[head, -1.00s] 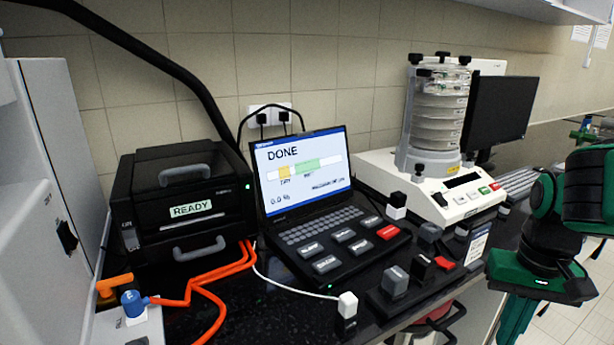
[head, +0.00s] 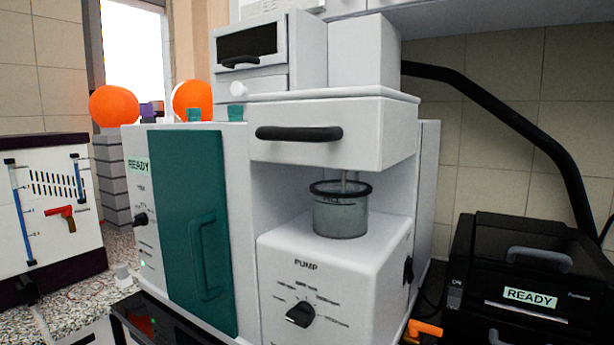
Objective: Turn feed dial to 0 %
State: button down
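No dial in view carries a label I can read as feed. A black pump dial (head: 300,314) sits on the front of the large white machine (head: 345,258), under the word PUMP, with small markings around it that are too small to read. A second black knob (head: 140,220) is on the machine's left panel, below a READY label (head: 138,166). A third black knob (head: 408,270) is on its right side. My gripper is not in view.
A glass beaker (head: 341,215) stands in the machine's recess under a drawer with a black handle. The teal door (head: 195,232) is shut. A black device (head: 530,275) marked READY stands at right. An orange valve handle (head: 424,328) is at the bottom. A white panel (head: 45,205) stands at left.

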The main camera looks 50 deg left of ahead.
aim_at(141, 219)
jog(key=u, duration=1.9)
